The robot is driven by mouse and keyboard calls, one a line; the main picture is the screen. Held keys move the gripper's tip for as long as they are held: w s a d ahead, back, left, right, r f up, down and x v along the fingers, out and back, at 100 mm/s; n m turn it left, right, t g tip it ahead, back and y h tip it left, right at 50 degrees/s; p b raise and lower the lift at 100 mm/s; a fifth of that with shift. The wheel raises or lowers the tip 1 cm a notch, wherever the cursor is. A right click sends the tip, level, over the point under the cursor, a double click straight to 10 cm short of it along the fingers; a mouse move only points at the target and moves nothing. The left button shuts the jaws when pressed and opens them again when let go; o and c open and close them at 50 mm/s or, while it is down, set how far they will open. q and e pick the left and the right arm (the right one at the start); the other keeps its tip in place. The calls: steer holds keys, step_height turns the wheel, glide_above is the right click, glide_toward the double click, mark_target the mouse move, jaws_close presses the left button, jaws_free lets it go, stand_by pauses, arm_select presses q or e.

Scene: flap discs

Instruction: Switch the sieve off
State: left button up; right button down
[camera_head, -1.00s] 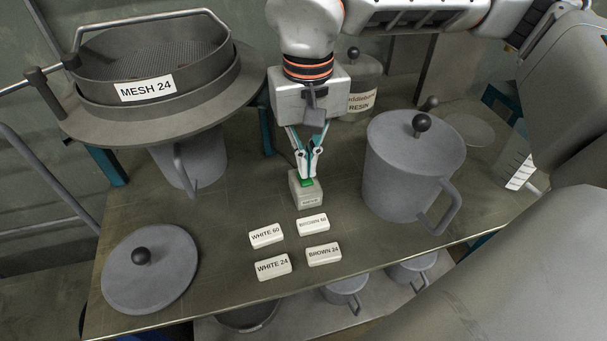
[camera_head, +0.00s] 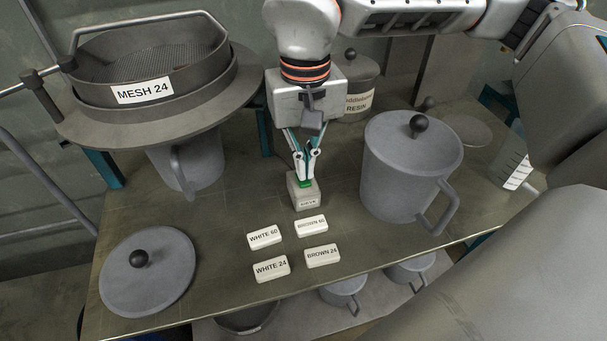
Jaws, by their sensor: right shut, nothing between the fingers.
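The sieve (camera_head: 103,94) is a round grey pan with a mesh floor, labelled MESH 24, at the upper left. Its switch box (camera_head: 306,194) is a small pale block with a label, standing mid-table. A green button (camera_head: 305,183) is on top of the box, partly hidden by my fingertips. My right gripper (camera_head: 304,176) points down at the button with its fingers shut and empty. The tips are at the button and look to touch it. Whether the button is pressed in cannot be told. My left gripper is not in view.
A lidded grey pot (camera_head: 405,175) stands close to the right of the box. A resin jar (camera_head: 360,95) is behind my gripper. Several label tiles (camera_head: 270,268) lie in front of the box. A loose lid (camera_head: 147,272) lies at the front left. A jug (camera_head: 190,165) stands under the sieve.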

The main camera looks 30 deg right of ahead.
mark_target(305, 182)
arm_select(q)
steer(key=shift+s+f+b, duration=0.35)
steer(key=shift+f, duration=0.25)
arm_select(e)
steer(key=shift+f, duration=1.15)
stand_by(0.4)
steer(key=shift+r+p, duration=1.25)
steer(key=shift+r, duration=0.75)
steer(key=shift+r+p, duration=0.7)
steer(key=shift+r, duration=0.3)
arm_select(q)
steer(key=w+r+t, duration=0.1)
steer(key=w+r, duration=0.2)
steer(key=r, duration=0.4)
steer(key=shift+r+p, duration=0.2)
steer(key=shift+p, duration=0.25)
arm_select(e)
steer(key=shift+r, duration=0.55)
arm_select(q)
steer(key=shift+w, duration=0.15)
